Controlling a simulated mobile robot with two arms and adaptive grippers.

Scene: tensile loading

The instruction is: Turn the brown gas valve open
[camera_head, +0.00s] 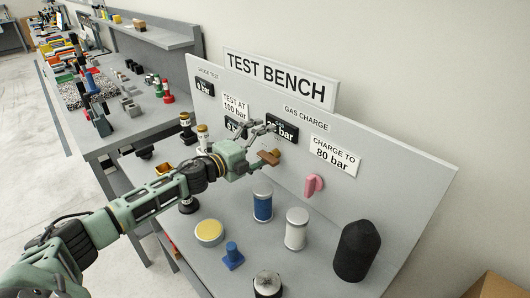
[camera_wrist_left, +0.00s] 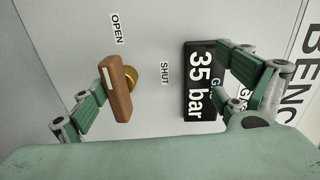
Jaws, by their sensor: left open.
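The brown gas valve (camera_head: 269,157) is a bar handle on the upright panel of the test bench. In the left wrist view the brown handle (camera_wrist_left: 119,88) has a white mark and sits on a brass stem (camera_wrist_left: 133,77). Its upper end in that picture lies just below the word OPEN (camera_wrist_left: 117,29); the word SHUT (camera_wrist_left: 166,72) is to its right. My left gripper (camera_head: 262,143) is open at the panel. Its fingers spread on either side of the handle, one close at the left, the other far right over the gauge (camera_wrist_left: 203,84) reading 35 bar. Contact is unclear. My right gripper is out of view.
A pink valve handle (camera_head: 314,185) is further right on the panel, below the "CHARGE TO 80 bar" sign (camera_head: 334,156). Blue (camera_head: 263,207), white (camera_head: 296,231) and black (camera_head: 356,252) cylinders stand on the bench beneath.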

